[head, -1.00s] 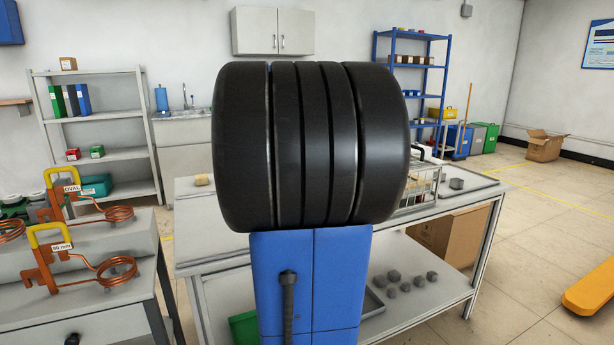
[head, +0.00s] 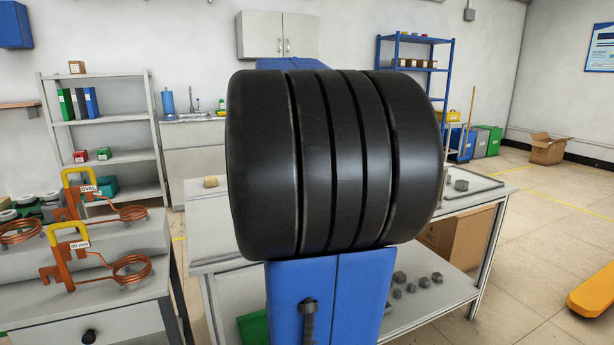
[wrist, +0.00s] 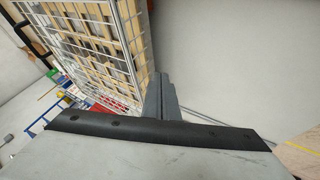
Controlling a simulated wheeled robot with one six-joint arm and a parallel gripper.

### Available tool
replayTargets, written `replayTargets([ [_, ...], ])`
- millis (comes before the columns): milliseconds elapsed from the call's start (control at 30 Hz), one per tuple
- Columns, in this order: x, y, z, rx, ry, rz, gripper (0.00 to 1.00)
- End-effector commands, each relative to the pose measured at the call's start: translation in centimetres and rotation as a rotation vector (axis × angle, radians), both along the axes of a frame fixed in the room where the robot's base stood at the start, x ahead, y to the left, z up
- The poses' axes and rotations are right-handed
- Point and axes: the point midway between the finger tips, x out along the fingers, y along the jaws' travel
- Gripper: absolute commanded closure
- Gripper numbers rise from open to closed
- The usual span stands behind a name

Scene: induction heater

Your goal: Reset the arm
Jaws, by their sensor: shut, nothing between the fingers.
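My arm fills the middle of the head view, with its large black ribbed joint (head: 335,165) above a blue link (head: 330,300). Another blue part of my arm (head: 290,64) shows just above the joint. The gripper is hidden in the head view. In the wrist view my gripper (wrist: 158,92) shows as dark grey fingers, shut and with nothing held, beyond a black edge strip. The wrist picture is tilted, and the fingers are in front of a pale wall.
A grey workbench (head: 480,195) stands behind my arm. At left, a bench (head: 85,310) carries copper coils with yellow handles (head: 68,237). In the wrist view a white wire mesh panel (wrist: 135,40) with tan boxes behind it is left of my fingers. Open floor (head: 535,270) lies at right.

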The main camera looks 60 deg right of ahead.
Motion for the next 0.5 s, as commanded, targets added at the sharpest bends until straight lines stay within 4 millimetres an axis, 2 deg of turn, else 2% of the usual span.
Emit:
replayTargets([
  [33,0.1,0.6,0.9,-0.003,-0.002,0.002,1.00],
  [200,-0.1,2.0,2.7,-0.001,-0.001,0.002,1.00],
  [500,-0.2,2.8,3.7,0.001,-0.001,0.000,1.00],
])
